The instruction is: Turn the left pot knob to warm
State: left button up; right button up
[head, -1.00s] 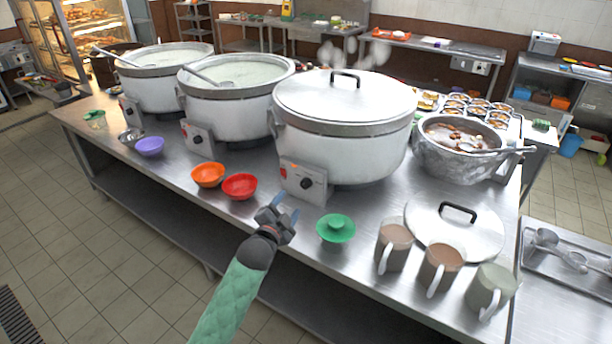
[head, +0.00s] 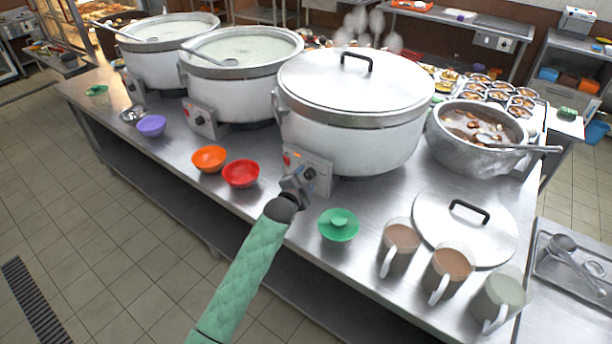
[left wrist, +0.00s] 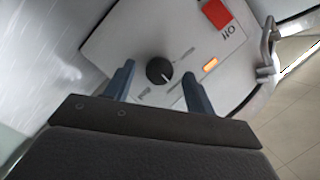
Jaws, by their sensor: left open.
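Three white pots stand in a row: a left pot (head: 165,72), a middle pot (head: 240,98) and a lidded right pot (head: 345,140), each with a control box. The left pot's box (head: 133,87) is small and far off. My left gripper (head: 303,177) is at the right pot's box (head: 322,165) and partly hides it. In the left wrist view, a black knob (left wrist: 159,70) with a white mark lies between the tips of my open fingers, apart from both. The box there has a red switch (left wrist: 217,13) and a lit orange lamp (left wrist: 210,64). The dial lettering is too blurred to read.
Several mugs (head: 400,240) and a loose lid (head: 465,232) are at right. Steam rises behind the right pot's lid.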

pick_arm(q)
jog(key=shift+w+d, duration=0.1)
jog(key=shift+w, duration=0.15)
jog(key=shift+w+d+f, duration=0.1)
jog(key=shift+w+f, duration=0.05)
jog(key=shift+w, duration=0.15)
jog(key=shift+s, duration=0.1)
jog(key=c, duration=1)
pick_arm(e)
jog(key=shift+s+d+f, duration=0.15)
jog(key=shift+d+f, duration=0.1)
jog(key=shift+f, duration=0.1)
